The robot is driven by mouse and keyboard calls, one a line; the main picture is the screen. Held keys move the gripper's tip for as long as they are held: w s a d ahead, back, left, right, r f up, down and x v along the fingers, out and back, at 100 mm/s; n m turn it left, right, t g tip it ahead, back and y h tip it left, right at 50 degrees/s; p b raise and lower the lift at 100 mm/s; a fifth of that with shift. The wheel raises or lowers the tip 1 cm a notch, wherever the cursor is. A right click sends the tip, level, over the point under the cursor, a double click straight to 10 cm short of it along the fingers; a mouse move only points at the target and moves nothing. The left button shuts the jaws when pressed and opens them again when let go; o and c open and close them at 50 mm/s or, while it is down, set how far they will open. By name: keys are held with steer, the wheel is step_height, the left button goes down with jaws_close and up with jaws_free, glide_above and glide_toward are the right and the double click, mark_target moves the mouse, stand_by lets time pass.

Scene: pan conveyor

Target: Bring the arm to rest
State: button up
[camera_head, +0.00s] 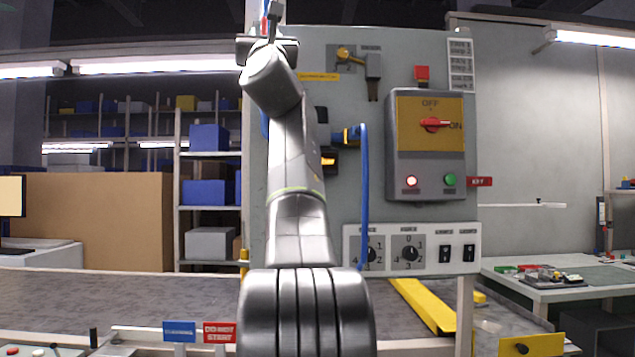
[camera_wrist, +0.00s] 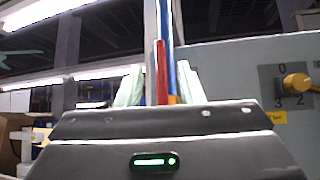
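My arm rises in front of the left part of a grey control panel (camera_head: 335,95). My gripper (camera_head: 272,18) is at the top of the arm, near the panel's upper left edge; its fingers are hard to make out there. In the wrist view my gripper (camera_wrist: 160,78) shows two pale fingers standing apart. Red and blue vertical pipes (camera_wrist: 161,70) show in the gap between them. They appear to be behind the fingers, and I see nothing held. The arm hides part of the panel's left side.
The panel carries a switch box (camera_head: 401,160) with a red handle (camera_head: 435,125), a yellow knob (camera_head: 344,53) and a blue cable (camera_head: 364,200). A conveyor (camera_head: 110,297) runs below. A workbench (camera_head: 560,290) stands at right, shelves (camera_head: 190,225) at back left.

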mark_target(264, 30)
steer(key=shift+p+x, duration=1.9)
steer(key=shift+x, duration=0.6)
